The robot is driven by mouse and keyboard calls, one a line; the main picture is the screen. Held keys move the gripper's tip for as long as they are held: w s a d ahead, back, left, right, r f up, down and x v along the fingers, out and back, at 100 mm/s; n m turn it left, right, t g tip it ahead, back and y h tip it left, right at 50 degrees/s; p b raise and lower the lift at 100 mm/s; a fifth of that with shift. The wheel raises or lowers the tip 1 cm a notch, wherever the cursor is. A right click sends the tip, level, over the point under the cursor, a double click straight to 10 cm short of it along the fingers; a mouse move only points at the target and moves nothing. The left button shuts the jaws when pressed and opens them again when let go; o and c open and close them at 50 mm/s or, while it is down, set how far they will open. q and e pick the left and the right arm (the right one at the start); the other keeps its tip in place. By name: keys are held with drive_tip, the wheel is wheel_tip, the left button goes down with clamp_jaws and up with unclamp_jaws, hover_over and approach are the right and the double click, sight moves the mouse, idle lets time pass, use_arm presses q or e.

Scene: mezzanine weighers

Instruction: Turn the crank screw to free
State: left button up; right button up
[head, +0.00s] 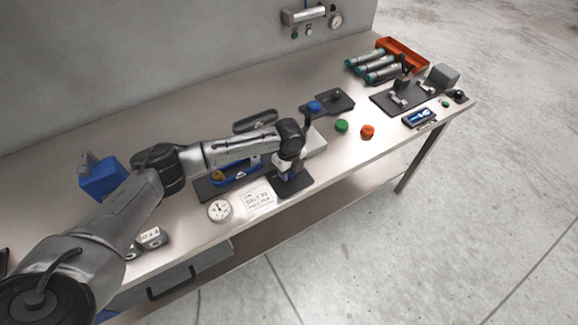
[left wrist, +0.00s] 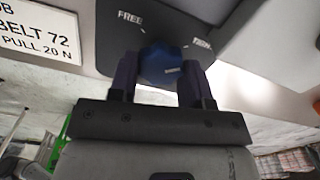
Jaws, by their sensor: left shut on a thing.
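The crank screw shows in the left wrist view as a blue knob (left wrist: 163,66) on a dark plate (left wrist: 112,50). The plate carries the white words FREE, at upper left of the knob, and TRIM, at its right. A small pale mark shows on the knob's near lower side; I cannot tell which word the knob is set to. My left gripper (left wrist: 161,80) is shut on the knob, one finger on each side. In the head view my left gripper (head: 289,168) points down over the dark plate (head: 295,186) and hides the knob. My right gripper is in neither view.
A white card (head: 257,198) and a round dial (head: 220,210) lie near the bench's front edge. Green (head: 341,126) and orange (head: 367,131) knobs stand to the right.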

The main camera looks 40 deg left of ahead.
use_arm(q)
drive_tip(key=n+p, duration=0.2)
drive_tip(key=p, duration=0.1)
drive_tip(key=n+p, duration=0.3)
drive_tip(key=p, duration=0.1)
drive_tip(key=n+p, duration=0.3)
drive_tip(key=shift+w+r+p, duration=0.15)
drive_tip(key=shift+r+p, duration=0.15)
drive_tip(key=shift+p, duration=0.05)
drive_tip(key=shift+n+p, duration=0.75)
drive_tip(key=shift+n, duration=0.15)
drive_tip(key=n+p, duration=0.2)
drive_tip(key=n, duration=0.1)
drive_tip(key=shift+w+f+n+p, duration=0.1)
drive_tip(key=shift+n+p, duration=0.25)
drive_tip(key=shift+n, duration=0.05)
drive_tip(key=n+p, duration=0.1)
drive_tip(key=n, duration=0.1)
drive_tip(key=shift+n+p, duration=0.3)
drive_tip(key=n+p, duration=0.1)
drive_tip(key=n, duration=0.2)
drive_tip(key=shift+a, duration=0.1)
drive_tip(key=shift+a+f+n+p, duration=0.1)
drive_tip(key=shift+n+p, duration=0.65)
drive_tip(key=shift+n, duration=0.85)
